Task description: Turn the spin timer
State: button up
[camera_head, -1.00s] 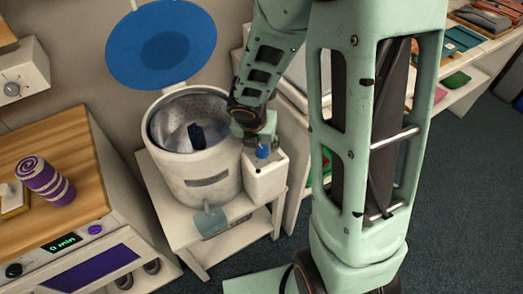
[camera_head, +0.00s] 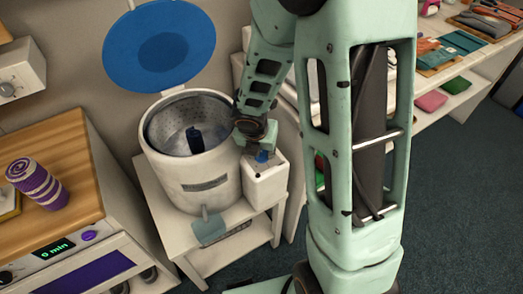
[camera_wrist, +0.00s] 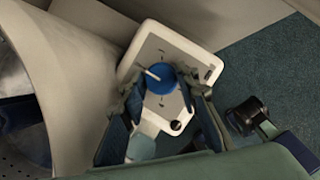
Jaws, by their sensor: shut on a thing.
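The spin timer is a blue round knob (camera_wrist: 160,79) with a white pointer line, on the top panel of a white control box (camera_head: 266,182). In the wrist view my gripper (camera_wrist: 161,88) has a finger on each side of the knob and is shut on it. In the head view the gripper (camera_head: 262,150) points down over the box, and only a bit of blue knob shows below it. The white pointer slants toward the upper left in the wrist view. The box stands against the right side of a white spinner tub (camera_head: 195,180).
The tub's round blue lid (camera_head: 160,45) stands open behind it. The tub sits on a white stand (camera_head: 225,228) with a grey spout tray (camera_head: 208,230) in front. A wooden counter (camera_head: 70,150) with a purple striped roll (camera_head: 38,184) is at the left. Shelves of cloths (camera_head: 450,50) are at the right.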

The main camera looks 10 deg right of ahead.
jog(key=shift+c, duration=0.8)
jog(key=shift+m, duration=0.3)
jog(key=m, duration=0.2)
jog(key=m+g+h, duration=0.1)
jog(key=m, duration=0.1)
jog(key=shift+a+m+h+p, duration=0.15)
jog(key=shift+m+h+p, duration=0.15)
jog(key=shift+p, duration=0.1)
jog(key=m+g, duration=0.1)
jog(key=m, duration=0.1)
jog(key=m+p, duration=0.1)
jog(key=m, duration=0.1)
jog(key=m+g, duration=0.1)
jog(key=m, duration=0.1)
jog(key=shift+w+g+h+p, duration=0.25)
jog(key=shift+g+h+p, duration=0.05)
jog(key=shift+h+p, duration=0.1)
jog(key=m+g, duration=0.1)
jog(key=m, duration=0.2)
jog(key=m+g+p, duration=0.1)
jog(key=m, duration=0.2)
jog(key=shift+w+m, duration=0.15)
jog(key=shift+m, duration=0.25)
jog(key=m+g+y, duration=0.1)
jog(key=m, duration=0.2)
jog(key=m+g, duration=0.1)
jog(key=m, duration=0.1)
jog(key=shift+m+y+p, duration=0.35)
jog(key=shift+m+y, duration=0.05)
